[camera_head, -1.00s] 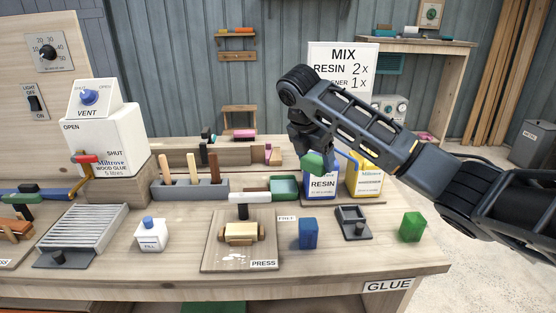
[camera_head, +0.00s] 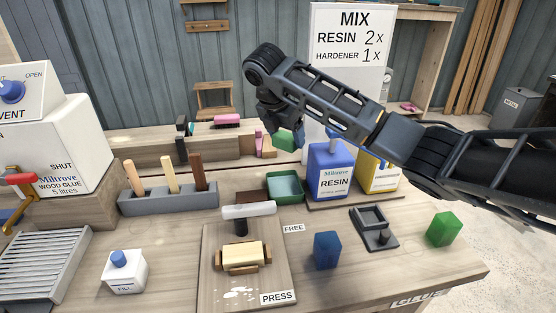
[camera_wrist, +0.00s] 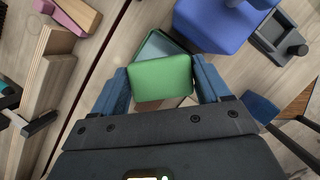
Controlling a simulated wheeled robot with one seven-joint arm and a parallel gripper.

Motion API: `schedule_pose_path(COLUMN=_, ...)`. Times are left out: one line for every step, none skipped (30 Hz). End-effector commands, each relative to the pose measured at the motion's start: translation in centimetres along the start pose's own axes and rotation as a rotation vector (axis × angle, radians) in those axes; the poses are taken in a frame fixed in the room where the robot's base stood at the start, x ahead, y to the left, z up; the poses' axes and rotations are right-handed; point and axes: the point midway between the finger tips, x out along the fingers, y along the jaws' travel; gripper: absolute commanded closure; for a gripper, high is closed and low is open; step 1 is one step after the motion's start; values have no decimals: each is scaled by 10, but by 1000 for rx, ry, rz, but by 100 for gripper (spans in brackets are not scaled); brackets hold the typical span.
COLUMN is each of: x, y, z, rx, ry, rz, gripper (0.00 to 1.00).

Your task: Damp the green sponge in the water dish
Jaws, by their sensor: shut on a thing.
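My gripper (camera_wrist: 160,85) is shut on the green sponge (camera_wrist: 161,77), which sits between its two blue fingers. In the head view the sponge (camera_head: 286,140) hangs below my wrist, raised above the bench. The water dish (camera_head: 285,187) is a small green rectangular tray on the bench, left of the blue resin bottle. In the wrist view the dish (camera_wrist: 152,47) shows just beyond the sponge, and the sponge hides part of it. The sponge is apart from the dish in the head view.
The blue resin bottle (camera_head: 327,172) and yellow container (camera_head: 378,174) stand right of the dish. A grey tool holder (camera_head: 170,199) is at left, and a press (camera_head: 241,258) is in front. A blue block (camera_head: 327,250) and green block (camera_head: 444,229) stand nearer the bench's right end.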

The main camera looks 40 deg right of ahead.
Motion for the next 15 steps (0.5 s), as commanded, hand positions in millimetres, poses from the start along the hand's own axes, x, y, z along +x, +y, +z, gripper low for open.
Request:
schedule_pose_path(x=14, y=-1, z=-6, rx=0, ry=1, rz=-3, gripper=49)
schedule_pose_path(x=20, y=-1, z=-8, rx=0, ry=1, rz=-4, gripper=49)
schedule_pose_path(x=27, y=-1, z=-11, rx=1, ry=1, rz=-4, gripper=49)
schedule_pose_path(x=32, y=-1, z=-13, rx=1, ry=1, rz=-3, gripper=49)
schedule_pose_path(x=38, y=-1, z=-16, rx=1, ry=1, rz=-3, gripper=49)
schedule_pose_path(x=45, y=-1, z=-18, rx=1, ry=1, rz=-3, gripper=49)
schedule_pose_path(x=49, y=-1, z=-20, rx=0, ry=0, rz=-3, gripper=49)
schedule_pose_path(x=55, y=-1, z=-23, rx=0, ry=0, rz=-3, gripper=49)
schedule_pose_path(x=62, y=-1, z=-26, rx=1, ry=0, rz=-2, gripper=49)
schedule_pose_path(x=66, y=-1, z=-27, rx=1, ry=0, rz=-2, gripper=49)
schedule_pose_path(x=69, y=-1, z=-28, rx=1, ry=0, rz=-2, gripper=49)
schedule_pose_path(x=77, y=-1, z=-32, rx=1, ry=1, rz=-3, gripper=49)
schedule_pose_path(x=80, y=-1, z=-34, rx=1, ry=1, rz=-3, gripper=49)
schedule_pose_path(x=83, y=-1, z=-35, rx=0, ry=1, rz=-2, gripper=49)
schedule_pose_path(x=85, y=-1, z=-36, rx=0, ry=0, rz=-1, gripper=49)
